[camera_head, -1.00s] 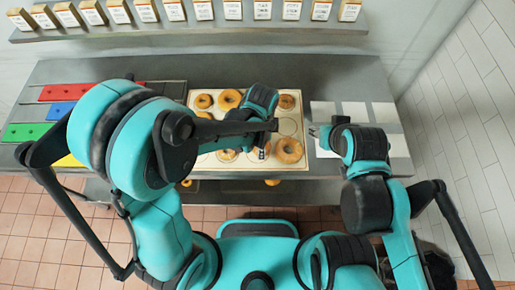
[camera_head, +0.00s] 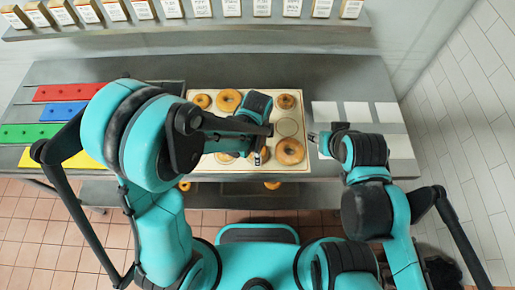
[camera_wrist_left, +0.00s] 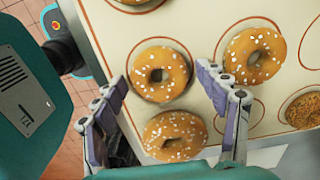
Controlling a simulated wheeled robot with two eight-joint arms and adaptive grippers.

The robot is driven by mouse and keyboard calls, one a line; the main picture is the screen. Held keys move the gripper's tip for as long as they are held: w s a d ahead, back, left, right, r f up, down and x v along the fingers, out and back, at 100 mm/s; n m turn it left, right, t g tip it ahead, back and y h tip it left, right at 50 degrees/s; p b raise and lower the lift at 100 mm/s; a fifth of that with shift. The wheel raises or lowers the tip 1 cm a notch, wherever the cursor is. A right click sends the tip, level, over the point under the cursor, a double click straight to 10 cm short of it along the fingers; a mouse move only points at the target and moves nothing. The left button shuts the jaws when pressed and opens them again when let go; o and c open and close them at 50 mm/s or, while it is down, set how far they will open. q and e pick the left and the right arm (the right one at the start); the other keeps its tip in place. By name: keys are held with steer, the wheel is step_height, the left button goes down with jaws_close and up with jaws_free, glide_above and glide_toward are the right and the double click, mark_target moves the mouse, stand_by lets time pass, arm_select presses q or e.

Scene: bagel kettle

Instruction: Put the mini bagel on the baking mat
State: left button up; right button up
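The baking mat (camera_head: 297,168) is a cream sheet with brown circle outlines on the counter. Seeded golden bagels lie on it, including one at the upper left (camera_wrist_left: 160,74) and one at the upper right (camera_wrist_left: 255,55) of the left wrist view. Another seeded bagel (camera_wrist_left: 172,137) is between the fingers of my left gripper (camera_wrist_left: 165,108), with gaps on both sides. Whether it touches the mat is unclear, and I cannot tell which bagel is the mini one. My left gripper (camera_head: 257,158) is open over the mat's front. My right gripper (camera_head: 313,138) is right of the mat; its opening is unclear.
An empty circle (camera_head: 287,127) shows on the mat's right side. A large bagel (camera_head: 290,151) lies below it. White square sheets (camera_head: 357,112) are at the right. Red (camera_head: 70,92), blue and green panels are at the left. A shelf with boxes runs along the back.

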arm_select(q)
steer(key=shift+r, duration=0.15)
steer(key=shift+r+p, duration=0.3)
steer(key=shift+r, duration=0.05)
step_height(320, 180, up, 12)
steer(key=f+p, duration=0.1)
steer(key=p, duration=0.2)
steer(key=s+a+r+n+t, duration=0.2)
steer(key=a+r+n+t, duration=0.1)
steer(key=a+n, duration=0.6)
steer(key=s+a+r+n+t, duration=0.3)
steer(key=a+r+n, duration=0.3)
steer(key=a+n, duration=0.2)
steer(key=shift+a+r+n+t, duration=0.3)
steer(key=shift+a+n+t, duration=0.1)
steer(key=shift+n+t, duration=0.15)
step_height(320, 180, down, 9)
steer(key=b, duration=0.9)
steer(key=shift+s, duration=0.1)
